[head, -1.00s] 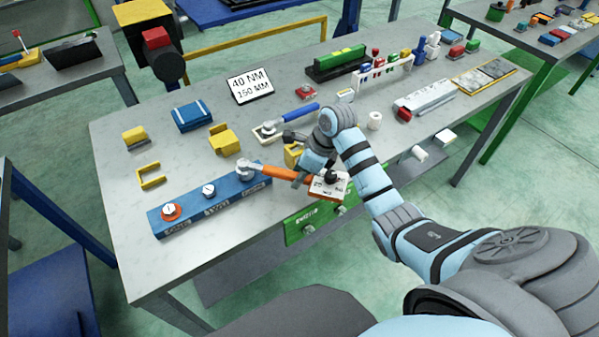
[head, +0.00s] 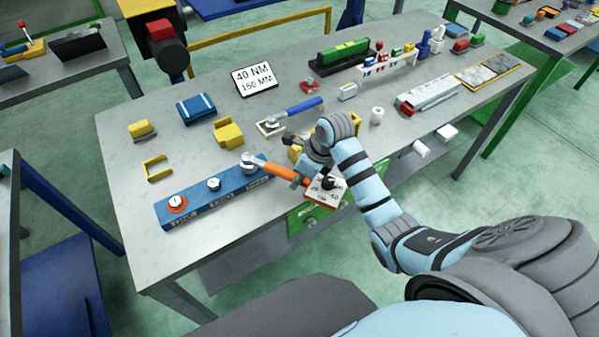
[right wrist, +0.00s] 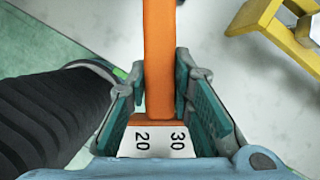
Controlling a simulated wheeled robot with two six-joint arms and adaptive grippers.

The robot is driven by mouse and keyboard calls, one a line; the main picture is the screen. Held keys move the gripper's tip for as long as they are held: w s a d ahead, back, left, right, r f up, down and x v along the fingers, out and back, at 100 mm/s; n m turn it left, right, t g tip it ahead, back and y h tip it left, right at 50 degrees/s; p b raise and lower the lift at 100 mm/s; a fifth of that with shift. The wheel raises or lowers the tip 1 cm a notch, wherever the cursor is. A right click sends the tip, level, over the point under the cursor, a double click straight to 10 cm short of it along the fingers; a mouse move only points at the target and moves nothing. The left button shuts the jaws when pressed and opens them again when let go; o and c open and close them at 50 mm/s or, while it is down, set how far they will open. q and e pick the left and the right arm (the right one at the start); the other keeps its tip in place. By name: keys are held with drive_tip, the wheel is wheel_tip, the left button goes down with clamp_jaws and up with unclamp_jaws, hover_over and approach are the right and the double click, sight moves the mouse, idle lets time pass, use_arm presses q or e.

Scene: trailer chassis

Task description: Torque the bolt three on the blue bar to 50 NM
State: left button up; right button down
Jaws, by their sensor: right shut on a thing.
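The blue bar (head: 233,191) lies along the front left of the table with several bolts on it. The left bolt (head: 177,204) has an orange ring, and the middle bolt (head: 213,184) stands bare. An orange-handled torque wrench (head: 277,170) has its head (head: 249,161) over the bolt at the bar's right end, hiding that bolt. My right gripper (head: 307,181) is shut on the orange handle, which also shows between the fingers in the right wrist view (right wrist: 159,60). A white scale plate (head: 326,192) is at the handle's end; 20 and 30 are readable in the wrist view. My left gripper is out of view.
A blue-handled wrench (head: 297,110) lies behind my right gripper. A sign (head: 254,78) reads 40 NM, 150 MM. Yellow blocks (head: 228,133) and a yellow bracket (head: 157,167) stand behind the bar. A green panel (head: 305,217) hangs at the front edge.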

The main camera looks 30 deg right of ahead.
drive_tip(key=shift+a, duration=0.15)
drive_tip(key=shift+s+a+m+p, duration=0.3)
drive_tip(key=shift+a+m+p, duration=0.1)
drive_tip(key=shift+p, duration=0.15)
drive_tip(key=shift+s+a+m+h, duration=0.3)
drive_tip(key=shift+a+m, duration=0.2)
drive_tip(key=shift+a, duration=0.1)
drive_tip(key=shift+d, duration=0.2)
drive_tip(key=shift+w+d+n, duration=0.2)
drive_tip(key=shift+n, duration=0.1)
wheel_tip(320, 180, up, 6)
idle(0.7)
drive_tip(key=shift+r, duration=0.1)
